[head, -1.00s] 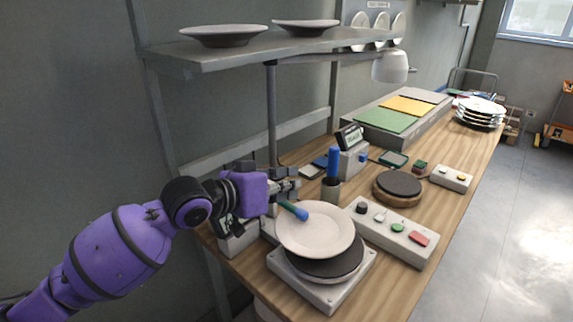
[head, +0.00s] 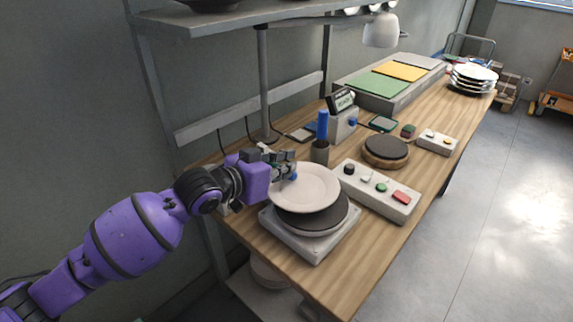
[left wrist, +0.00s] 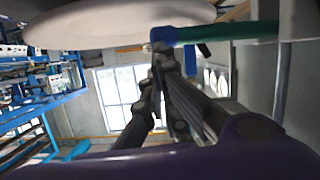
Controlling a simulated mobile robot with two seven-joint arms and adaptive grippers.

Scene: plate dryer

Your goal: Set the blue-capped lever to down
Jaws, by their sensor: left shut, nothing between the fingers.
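The lever's blue cap (head: 293,177) shows just below and beside my left fingertips in the head view, at the left rim of a white plate (head: 312,190). In the left wrist view the blue cap (left wrist: 164,36) sits at the end of a green rod (left wrist: 235,32) that lies nearly level across the picture. My left gripper (head: 288,165) is shut and empty. Its fingertips (left wrist: 160,50) are right at the cap; I cannot tell whether they touch. The lever's base is hidden behind my gripper in the head view. My right gripper is not in view.
The plate rests tilted on a round dark pad above a grey base (head: 310,240). A dark cup with a blue handle (head: 322,127) stands close behind. A button box (head: 390,192) is to the right. A shelf (head: 230,20) hangs above.

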